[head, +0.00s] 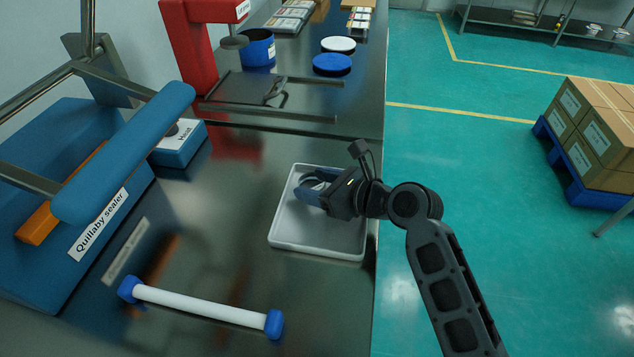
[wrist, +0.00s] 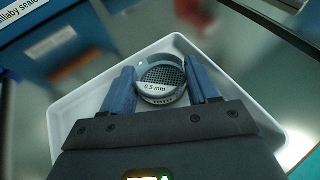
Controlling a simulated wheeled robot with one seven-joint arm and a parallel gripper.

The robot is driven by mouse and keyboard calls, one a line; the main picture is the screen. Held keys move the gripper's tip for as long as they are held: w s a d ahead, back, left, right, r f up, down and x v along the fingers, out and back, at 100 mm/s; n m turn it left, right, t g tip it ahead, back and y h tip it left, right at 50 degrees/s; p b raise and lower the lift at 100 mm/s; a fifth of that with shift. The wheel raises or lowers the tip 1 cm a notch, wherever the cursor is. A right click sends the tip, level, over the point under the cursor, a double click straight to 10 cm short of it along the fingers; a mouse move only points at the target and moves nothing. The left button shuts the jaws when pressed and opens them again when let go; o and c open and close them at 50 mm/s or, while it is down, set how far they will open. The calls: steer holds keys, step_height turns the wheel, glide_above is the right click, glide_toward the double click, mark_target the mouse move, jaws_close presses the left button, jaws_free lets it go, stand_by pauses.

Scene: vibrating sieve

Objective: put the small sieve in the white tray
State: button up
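The small sieve (wrist: 161,80) is a round blue-grey ring with dark mesh and a "0.5 mm" label. In the wrist view it lies between my two blue fingers, over the tray floor. In the head view its rim (head: 318,174) shows partly behind my gripper (head: 314,189). The white tray (head: 316,247) is a shallow tray on the bench, with my gripper low inside its far part. The fingers stand apart at either side of the sieve. I cannot tell whether they press on it, or whether it rests fully on the tray floor.
The blue Quillaby sealer (head: 85,225) stands at the left. A white bar with blue ends (head: 205,306) lies at the front. A red stand (head: 190,45), a blue container (head: 258,48) and two lids (head: 332,64) are farther back. The bench's right edge runs close beside the tray.

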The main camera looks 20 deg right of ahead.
steer(key=o, duration=0.4)
steer(key=shift+r, duration=0.15)
steer(key=v, duration=1.2)
